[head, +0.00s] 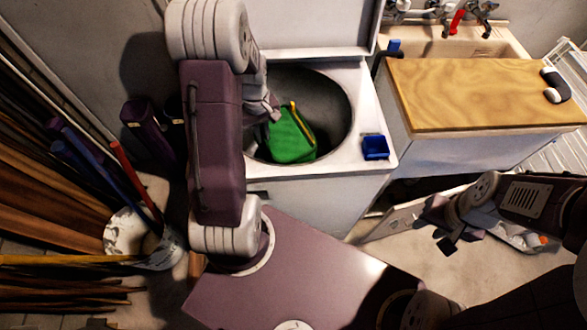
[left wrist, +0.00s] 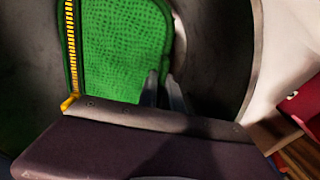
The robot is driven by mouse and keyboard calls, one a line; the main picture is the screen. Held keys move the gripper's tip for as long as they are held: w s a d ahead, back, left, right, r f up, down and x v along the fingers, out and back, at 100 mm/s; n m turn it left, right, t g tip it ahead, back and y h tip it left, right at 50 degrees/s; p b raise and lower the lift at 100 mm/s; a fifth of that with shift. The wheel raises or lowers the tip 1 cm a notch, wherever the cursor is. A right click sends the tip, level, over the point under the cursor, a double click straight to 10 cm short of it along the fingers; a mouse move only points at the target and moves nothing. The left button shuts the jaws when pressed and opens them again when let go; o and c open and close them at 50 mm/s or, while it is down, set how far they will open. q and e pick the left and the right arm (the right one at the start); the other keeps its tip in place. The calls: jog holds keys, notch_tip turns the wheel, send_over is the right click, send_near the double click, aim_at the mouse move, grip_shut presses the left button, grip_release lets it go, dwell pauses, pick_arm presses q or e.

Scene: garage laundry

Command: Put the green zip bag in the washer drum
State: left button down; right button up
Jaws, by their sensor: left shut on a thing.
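The green zip bag (head: 292,138) with its yellow zip hangs in the mouth of the washer drum (head: 335,100), within the rim of the white washer (head: 372,110). My left gripper (head: 274,116) is shut on the bag's upper left edge. In the left wrist view the bag (left wrist: 118,45) fills the upper left, with the finger (left wrist: 158,88) against its lower right and the grey drum wall (left wrist: 215,45) beside it. Whether the bag touches the drum bottom is hidden. My right gripper (head: 442,224) is empty over the floor at right, its fingers apart.
The washer lid (head: 315,25) stands raised behind. A small blue box (head: 375,147) sits on the washer's front right corner. A wooden board (head: 485,90) with a dark and white object (head: 556,85) lies by the sink. A white bucket (head: 135,238) with poles stands left.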

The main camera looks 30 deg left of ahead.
aim_at(265, 155)
pick_arm(q)
notch_tip(265, 155, down, 6)
jog(key=shift+f+b, duration=0.2)
jog(key=shift+b, duration=0.3)
notch_tip(265, 155, down, 4)
jog(key=shift+s+r+b, duration=0.1)
jog(key=shift+r+b, duration=0.1)
jog(key=shift+b, duration=0.2)
jog(key=shift+f, duration=0.15)
jog(key=shift+f+b, duration=0.3)
jog(key=shift+f, duration=0.2)
jog(key=c, duration=1.5)
grip_release()
